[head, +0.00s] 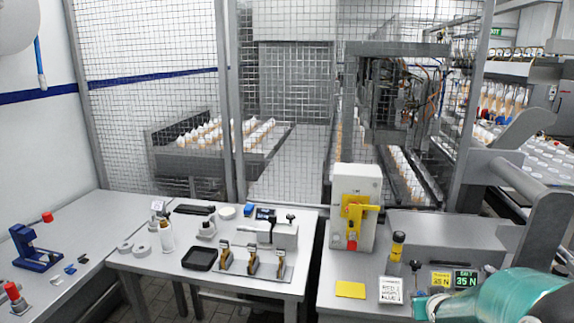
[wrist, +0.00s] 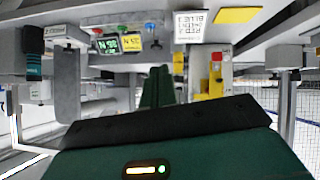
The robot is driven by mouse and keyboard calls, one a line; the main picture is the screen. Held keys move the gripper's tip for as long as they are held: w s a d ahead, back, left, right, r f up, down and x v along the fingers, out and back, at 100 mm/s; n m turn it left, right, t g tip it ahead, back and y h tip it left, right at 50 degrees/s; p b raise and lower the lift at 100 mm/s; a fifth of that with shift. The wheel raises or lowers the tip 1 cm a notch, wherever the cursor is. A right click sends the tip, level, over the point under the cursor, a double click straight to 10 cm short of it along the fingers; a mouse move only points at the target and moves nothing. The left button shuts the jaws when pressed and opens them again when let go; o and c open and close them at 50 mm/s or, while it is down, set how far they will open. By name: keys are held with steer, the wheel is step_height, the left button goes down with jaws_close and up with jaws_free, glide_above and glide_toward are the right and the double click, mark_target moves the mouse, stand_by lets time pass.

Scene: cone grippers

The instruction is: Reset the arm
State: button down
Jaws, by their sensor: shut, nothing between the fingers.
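My gripper (wrist: 160,72) shows in the wrist view. Its two dark green fingers are together with no gap and nothing between them. The wrist view appears upside down, with the workbench along the top. In the head view, the teal part of my arm (head: 510,296) reaches in at the lower right, over the front of the right bench (head: 365,281). The gripper's fingers are not clear there.
The middle table (head: 140,262) holds several tools. A wire fence (head: 155,110) stands behind.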

steer(key=s+a+r+g+y, duration=0.1)
steer(key=s+a+r, duration=0.3)
steer(key=s+a, duration=0.2)
steer(key=s+a+r+n+g+y, duration=0.1)
steer(key=s+a+r+y, duration=0.1)
steer(key=s+a, duration=0.5)
steer(key=s+a+r+n+g+y, duration=0.1)
steer(key=s+a+r, duration=0.4)
steer(key=a, duration=0.6)
steer(key=shift+s+a+r+g, duration=0.35)
steer(key=shift+s+g, duration=0.15)
steer(key=shift+s, duration=0.7)
steer(key=shift+d, duration=0.25)
